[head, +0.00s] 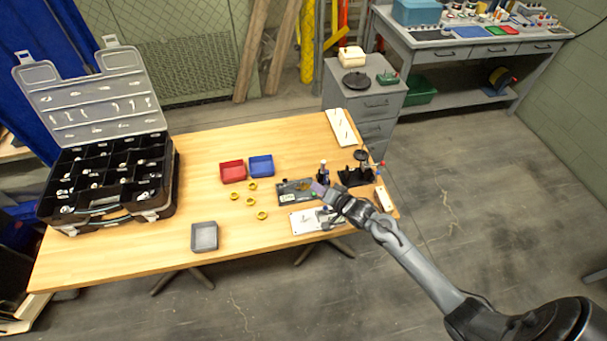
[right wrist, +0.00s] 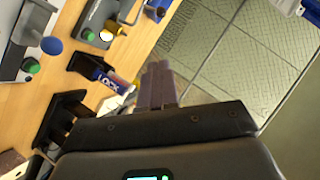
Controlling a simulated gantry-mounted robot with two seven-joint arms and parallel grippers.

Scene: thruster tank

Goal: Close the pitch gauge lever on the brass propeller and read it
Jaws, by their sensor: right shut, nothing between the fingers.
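My right gripper (head: 318,188) is shut and empty, its fingertips over or near the right end of a dark fixture plate (head: 289,197) in the head view. A small brass-coloured piece shows on that plate (head: 302,187); I cannot tell the gauge lever or any reading. In the right wrist view the shut fingers (right wrist: 158,84) show with no object between them. A brass-coloured part (right wrist: 109,32) sits at the top by a grey fixture with a green knob (right wrist: 88,35). Several loose brass propellers (head: 250,201) lie left of the plate. My left gripper is out of view.
Red (head: 232,172), blue (head: 261,166) and grey (head: 204,237) trays stand on the wooden table. A white plate (head: 305,221) lies below the dark fixture. A black stand (head: 356,176) and a blue-and-red labelled tube (right wrist: 110,80) are close by. An open parts case (head: 107,185) fills the left end.

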